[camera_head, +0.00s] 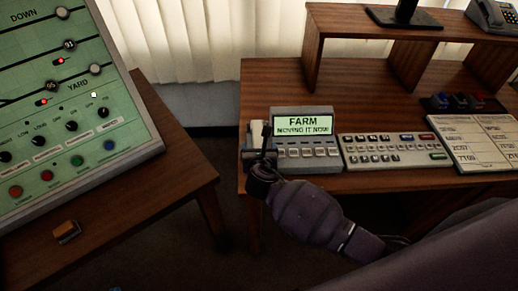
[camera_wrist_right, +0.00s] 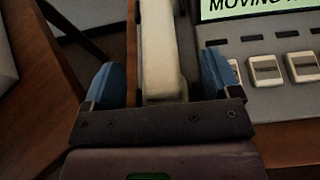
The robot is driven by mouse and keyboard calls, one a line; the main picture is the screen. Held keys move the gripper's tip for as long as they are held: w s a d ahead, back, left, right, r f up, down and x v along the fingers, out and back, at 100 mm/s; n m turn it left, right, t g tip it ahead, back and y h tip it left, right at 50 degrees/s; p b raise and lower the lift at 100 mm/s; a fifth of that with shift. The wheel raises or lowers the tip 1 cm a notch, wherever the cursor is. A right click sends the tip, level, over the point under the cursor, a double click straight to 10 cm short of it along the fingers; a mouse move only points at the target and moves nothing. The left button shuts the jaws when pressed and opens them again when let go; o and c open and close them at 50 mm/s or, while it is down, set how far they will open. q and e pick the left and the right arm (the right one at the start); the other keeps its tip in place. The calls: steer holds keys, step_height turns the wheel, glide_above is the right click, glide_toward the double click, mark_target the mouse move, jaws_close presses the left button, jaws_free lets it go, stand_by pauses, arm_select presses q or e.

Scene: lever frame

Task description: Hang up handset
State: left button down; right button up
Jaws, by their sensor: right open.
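The cream handset (camera_head: 256,129) is at the left end of the grey phone console (camera_head: 307,153), whose screen reads "FARM MOVING IT NOW". My right gripper (camera_head: 263,148) is over the handset and partly hides it in the head view. In the right wrist view the handset (camera_wrist_right: 161,50) runs lengthwise between the two blue fingertips of my right gripper (camera_wrist_right: 160,80). The fingers are open, with a gap on each side of it. Whether the handset is fully seated in its cradle I cannot tell. My left gripper is not in view.
The wooden desk (camera_head: 400,181) also bears a keyboard panel (camera_head: 392,148), printed sheets (camera_head: 482,140) and a raised shelf (camera_head: 345,20) with another phone (camera_head: 492,14). A green control panel (camera_head: 75,105) stands on a table at left. A gap of floor separates the tables.

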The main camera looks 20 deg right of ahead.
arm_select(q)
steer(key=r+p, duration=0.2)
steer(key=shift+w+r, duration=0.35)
arm_select(e)
steer(key=v, duration=1)
steer(key=shift+s+r, duration=0.15)
steer(key=shift+s, duration=0.2)
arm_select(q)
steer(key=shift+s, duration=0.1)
arm_select(e)
steer(key=shift+a, duration=0.1)
